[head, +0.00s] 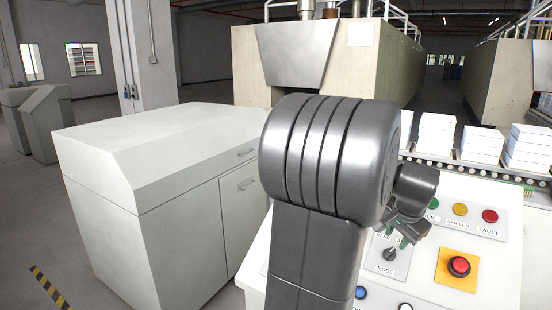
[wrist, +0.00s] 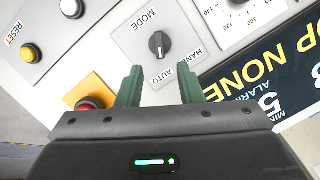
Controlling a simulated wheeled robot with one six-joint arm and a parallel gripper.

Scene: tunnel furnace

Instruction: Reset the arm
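My gripper (head: 402,232) is over the sloped control panel (head: 480,262), partly hidden by my grey arm in the head view. In the wrist view its two green fingers (wrist: 160,90) are apart with nothing between them. The black MODE knob (wrist: 159,44), on a grey plate marked HAND and AUTO, lies beyond the fingertips and between them in the picture. I cannot tell whether the fingers touch the panel. The knob also shows in the head view (head: 390,254), just below my gripper.
A red mushroom button (head: 459,266) on a yellow plate is right of the knob. Green, yellow and red lamps (head: 460,210) sit above. A pale cabinet (head: 170,190) stands left. A roller conveyor (head: 450,172) with white stacks (head: 483,143) runs behind. A dark display (wrist: 275,70) is at right.

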